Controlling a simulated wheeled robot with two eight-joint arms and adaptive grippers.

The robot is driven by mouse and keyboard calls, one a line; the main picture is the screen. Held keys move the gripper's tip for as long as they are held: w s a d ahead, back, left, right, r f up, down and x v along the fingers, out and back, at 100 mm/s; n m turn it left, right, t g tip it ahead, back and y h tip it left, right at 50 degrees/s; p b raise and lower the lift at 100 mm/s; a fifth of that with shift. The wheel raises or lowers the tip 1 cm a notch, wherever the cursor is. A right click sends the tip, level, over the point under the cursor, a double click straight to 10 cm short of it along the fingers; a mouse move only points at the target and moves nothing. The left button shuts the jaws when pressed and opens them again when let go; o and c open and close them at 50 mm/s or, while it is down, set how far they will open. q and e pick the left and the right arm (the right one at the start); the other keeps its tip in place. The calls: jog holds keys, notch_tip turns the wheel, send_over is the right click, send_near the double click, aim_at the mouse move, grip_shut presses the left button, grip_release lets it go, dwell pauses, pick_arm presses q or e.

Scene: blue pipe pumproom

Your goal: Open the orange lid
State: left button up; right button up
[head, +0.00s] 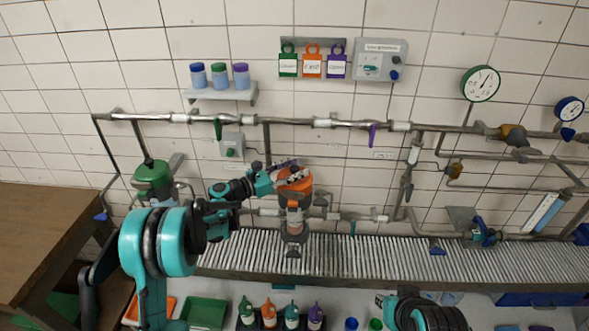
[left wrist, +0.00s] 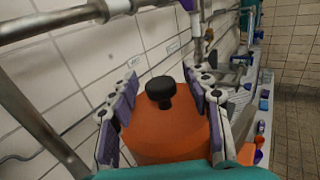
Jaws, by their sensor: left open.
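The orange lid (head: 293,186) sits on top of an upright vessel (head: 295,220) mounted on the pipework above the grated ledge. In the left wrist view the orange lid (left wrist: 168,128) is a wide orange dome with a black knob (left wrist: 160,92) on top. My left gripper (head: 288,174) is open at the lid. In the left wrist view its purple-padded fingers (left wrist: 160,100) stand on either side of the black knob, with gaps to it. My right arm (head: 425,312) shows at the bottom of the head view; its fingers cannot be made out clearly.
A green-lidded vessel (head: 153,178) stands to the left. A grey pipe (head: 290,121) runs along the wall above the orange lid. A grated ledge (head: 370,255) crosses below. Several coloured bottles (head: 268,314) stand at the bottom. A wooden table (head: 40,230) is at far left.

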pick_arm(q)
grip_shut()
jog(key=shift+r, duration=0.1)
jog(key=shift+w+r+n+g+y+p, duration=0.3)
jog(key=shift+w+r+n+y+p, duration=0.1)
jog(key=shift+w+r+n, duration=0.25)
jog(key=shift+w+r+n+g+y+p, duration=0.2)
jog(key=shift+w+n+g, duration=0.1)
jog(key=shift+w+n, duration=0.15)
jog(key=shift+w+r+n+g+y+p, duration=0.1)
jog(key=shift+w+n+g+y+p, duration=0.15)
jog(key=shift+w+n, duration=0.2)
jog(key=shift+w+r+n+g, duration=0.15)
jog(key=shift+w+n+g, duration=0.35)
jog(key=shift+w, duration=0.3)
jog(key=shift+w+r+y, duration=0.1)
jog(key=shift+w+y, duration=0.15)
jog(key=shift+w, duration=0.3)
